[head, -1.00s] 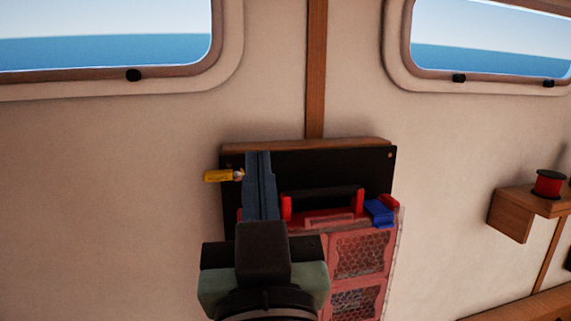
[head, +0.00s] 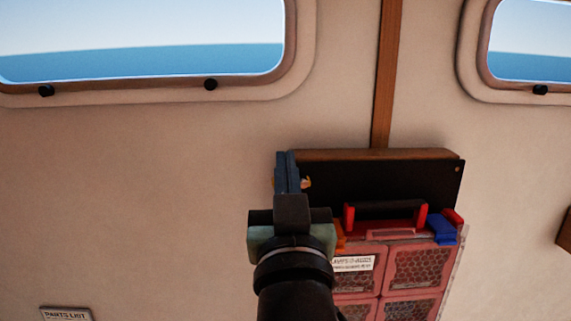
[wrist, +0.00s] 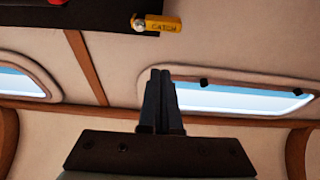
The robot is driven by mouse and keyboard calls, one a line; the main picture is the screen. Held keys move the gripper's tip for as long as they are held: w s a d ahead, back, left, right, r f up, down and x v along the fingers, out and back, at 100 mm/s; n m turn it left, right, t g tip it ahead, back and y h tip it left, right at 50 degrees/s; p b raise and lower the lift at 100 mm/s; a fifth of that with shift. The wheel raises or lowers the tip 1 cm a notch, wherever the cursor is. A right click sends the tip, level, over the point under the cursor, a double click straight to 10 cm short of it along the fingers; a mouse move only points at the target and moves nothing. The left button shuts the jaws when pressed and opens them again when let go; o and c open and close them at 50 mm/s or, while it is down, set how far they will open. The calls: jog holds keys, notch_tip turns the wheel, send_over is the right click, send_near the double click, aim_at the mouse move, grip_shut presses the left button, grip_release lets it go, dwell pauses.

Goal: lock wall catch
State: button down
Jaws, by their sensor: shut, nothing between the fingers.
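The yellow wall catch (wrist: 158,23), lettered "CATCH", shows in the wrist view at the edge of the dark wall board (wrist: 95,16). It lies lengthwise, sticking out past the board. In the head view my gripper hides most of it; only a small tan piece shows beside the fingers. My gripper (head: 287,158) is shut and empty, over the left edge of the board (head: 390,180) in the head view. In the wrist view the fingertips (wrist: 160,72) are together and apart from the catch in the picture. The red case (head: 400,255) sits against the board's lower part.
The case has a black handle (head: 390,210) between red mounts and a blue latch (head: 442,229) at its right. Windows (head: 140,40) line the wall above. A small "PARTS LIST" plate (head: 66,314) is at lower left.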

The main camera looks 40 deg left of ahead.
jog(key=shift+w+a+f+p, duration=0.5)
jog(key=shift+w+f, duration=0.1)
jog(key=shift+f, duration=0.2)
jog(key=shift+w+a+f+p, duration=0.35)
jog(key=shift+w+f+p, duration=0.2)
jog(key=shift+f, duration=0.2)
